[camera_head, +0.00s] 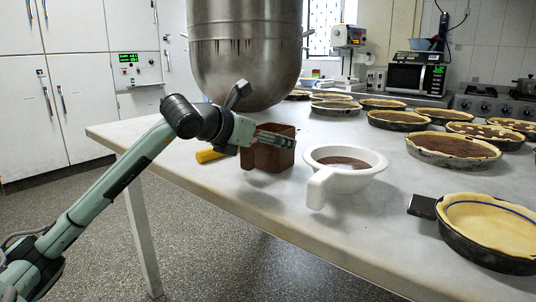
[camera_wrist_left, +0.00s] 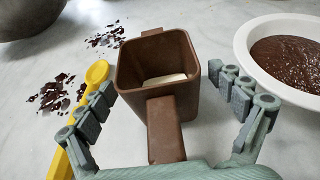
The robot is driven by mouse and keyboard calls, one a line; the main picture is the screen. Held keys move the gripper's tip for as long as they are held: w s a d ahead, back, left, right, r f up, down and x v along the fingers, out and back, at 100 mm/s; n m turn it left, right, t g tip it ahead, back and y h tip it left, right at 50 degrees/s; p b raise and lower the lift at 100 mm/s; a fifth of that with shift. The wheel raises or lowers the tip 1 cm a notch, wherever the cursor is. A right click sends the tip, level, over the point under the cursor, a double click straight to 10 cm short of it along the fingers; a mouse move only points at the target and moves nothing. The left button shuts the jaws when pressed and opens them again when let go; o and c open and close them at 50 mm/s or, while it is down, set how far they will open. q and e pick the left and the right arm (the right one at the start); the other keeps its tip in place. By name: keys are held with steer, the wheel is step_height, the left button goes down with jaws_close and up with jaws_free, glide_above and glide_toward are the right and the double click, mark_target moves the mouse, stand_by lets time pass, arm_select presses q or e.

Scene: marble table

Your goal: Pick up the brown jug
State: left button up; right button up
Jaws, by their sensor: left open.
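The brown jug (camera_wrist_left: 165,120) stands upright on the marble table, open at the top, with something pale inside. In the wrist view its handle points toward my left gripper (camera_wrist_left: 162,82). The two fingers are spread apart on either side of the jug, with gaps showing between them and it. In the head view my left gripper (camera_head: 280,138) is at the jug (camera_head: 268,158), partly covering its upper part. My right gripper is not in view.
A white bowl with a handle (camera_head: 322,186), holding brown filling, stands close to the jug's right. A yellow utensil (camera_wrist_left: 96,74) and dark flakes (camera_wrist_left: 55,92) lie to its left. A large metal vessel (camera_head: 245,60) is behind. Several pies fill the table's right side.

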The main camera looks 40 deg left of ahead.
arm_select(q)
steer(key=c, duration=1.4)
steer(key=shift+c, duration=0.2)
steer(key=shift+r, duration=0.15)
steer(key=shift+r, duration=0.6)
steer(key=s+a+r+b, duration=0.3)
steer(key=s+a+r, duration=0.4)
steer(key=s+r, duration=0.2)
steer(key=shift+a+r, duration=0.3)
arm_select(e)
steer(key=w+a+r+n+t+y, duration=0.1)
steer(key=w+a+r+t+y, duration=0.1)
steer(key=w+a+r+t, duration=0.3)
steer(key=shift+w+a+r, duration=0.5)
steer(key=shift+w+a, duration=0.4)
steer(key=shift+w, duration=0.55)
